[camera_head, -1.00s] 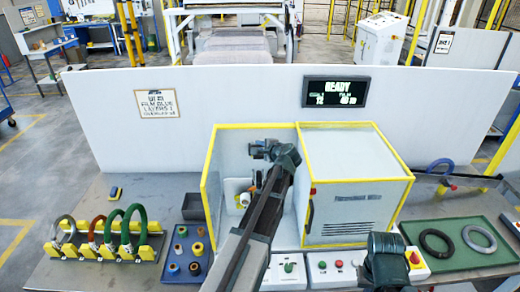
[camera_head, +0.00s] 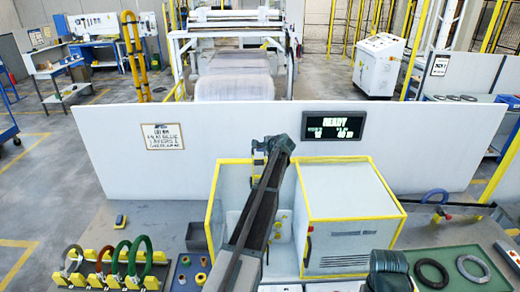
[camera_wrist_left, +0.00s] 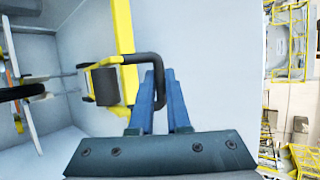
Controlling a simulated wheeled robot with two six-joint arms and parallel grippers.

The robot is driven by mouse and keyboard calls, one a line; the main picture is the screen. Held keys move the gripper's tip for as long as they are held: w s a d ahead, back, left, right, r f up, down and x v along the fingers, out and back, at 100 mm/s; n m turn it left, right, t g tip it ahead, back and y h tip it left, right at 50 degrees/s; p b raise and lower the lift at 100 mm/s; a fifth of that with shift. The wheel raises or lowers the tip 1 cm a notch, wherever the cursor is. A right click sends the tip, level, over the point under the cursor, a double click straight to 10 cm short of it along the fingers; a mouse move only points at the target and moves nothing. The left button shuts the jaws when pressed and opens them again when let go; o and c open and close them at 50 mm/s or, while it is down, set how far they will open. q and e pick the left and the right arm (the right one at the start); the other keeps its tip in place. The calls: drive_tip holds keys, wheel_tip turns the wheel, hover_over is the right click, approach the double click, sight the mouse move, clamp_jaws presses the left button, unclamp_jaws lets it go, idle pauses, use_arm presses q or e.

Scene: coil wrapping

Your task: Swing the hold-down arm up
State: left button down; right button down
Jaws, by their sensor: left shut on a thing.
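The hold-down arm is a yellow bar (camera_wrist_left: 123,35) with a dark roller (camera_wrist_left: 104,86) and a black bent handle (camera_wrist_left: 140,58) in the left wrist view. In the head view its yellow part (camera_head: 258,161) shows small beside my left gripper (camera_head: 266,147), high over the open bay of the yellow-edged machine. In the left wrist view my left gripper (camera_wrist_left: 161,98) is shut on the handle, its blue fingers on either side. My left forearm hides part of the bay. A dark part of my right arm shows at the lower right; its fingers are out of sight.
The white machine housing (camera_head: 345,190) stands right of the bay. A white panel (camera_head: 400,165) with a READY display (camera_head: 335,125) stands behind. A coil rack (camera_head: 110,275) is at left, a green tray (camera_head: 465,265) with rings at right.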

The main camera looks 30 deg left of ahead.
use_arm(q)
drive_tip(key=shift+w+a+g+h+p, duration=0.3)
drive_tip(key=shift+w+a+p, duration=0.2)
drive_tip(key=shift+w, duration=0.3)
drive_tip(key=c, duration=0.9)
unclamp_jaws()
